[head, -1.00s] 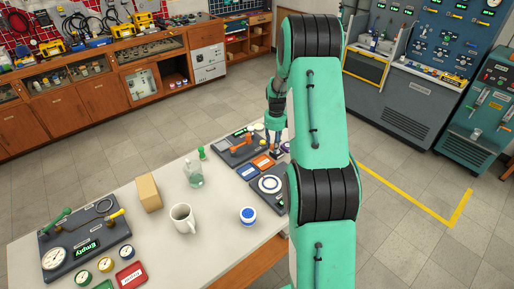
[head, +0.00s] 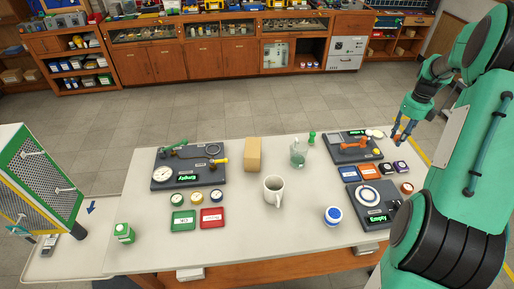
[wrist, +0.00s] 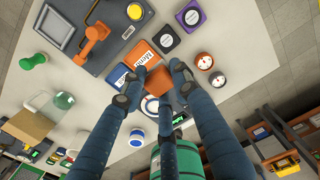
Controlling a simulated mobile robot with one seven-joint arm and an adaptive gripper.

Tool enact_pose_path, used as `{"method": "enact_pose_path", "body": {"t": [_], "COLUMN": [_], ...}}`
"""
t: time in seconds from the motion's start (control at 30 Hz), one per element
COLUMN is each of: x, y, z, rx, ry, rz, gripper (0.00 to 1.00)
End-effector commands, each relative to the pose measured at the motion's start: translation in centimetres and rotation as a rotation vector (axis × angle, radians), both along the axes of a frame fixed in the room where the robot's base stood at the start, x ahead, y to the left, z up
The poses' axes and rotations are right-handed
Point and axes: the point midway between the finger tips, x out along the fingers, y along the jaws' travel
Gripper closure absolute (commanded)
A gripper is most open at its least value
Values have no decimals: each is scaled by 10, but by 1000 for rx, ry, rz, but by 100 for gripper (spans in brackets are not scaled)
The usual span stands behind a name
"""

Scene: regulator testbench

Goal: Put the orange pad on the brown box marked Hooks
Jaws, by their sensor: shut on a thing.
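A tan-brown box (head: 253,154) stands upright on the table, left of the glass bottle, well to the left of my gripper. It also shows in the wrist view (wrist: 28,125) at the left edge. I can read no Hooks mark on it.
A labelled orange tray (head: 369,171) and a blue tray (head: 349,174) lie below my gripper. A glass bottle (head: 298,155), a white mug (head: 273,190) and a blue-lidded jar (head: 333,215) stand around the middle. Dark panels (head: 189,169) lie left and right.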

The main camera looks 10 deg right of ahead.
Motion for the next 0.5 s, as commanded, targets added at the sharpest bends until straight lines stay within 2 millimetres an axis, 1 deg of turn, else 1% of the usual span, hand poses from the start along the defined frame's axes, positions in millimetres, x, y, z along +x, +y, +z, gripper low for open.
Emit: {"method": "enact_pose_path", "body": {"t": [0.03, 0.07, 0.1, 0.27, 0.37, 0.47, 0.5], "x": [1, 1, 4, 16, 24, 33, 36], "y": [-1, -1, 10, 42, 65, 95, 108], "z": [12, 18, 14, 15, 15, 16, 16], "rx": [-2, -2, 1, 1, 0, 0, 1], "ry": [-3, -3, 2, 1, 1, 0, 2], "rz": [0, 0, 14, 57, 88, 127, 145], "gripper": [88, 88, 88, 88, 88, 88, 88]}}
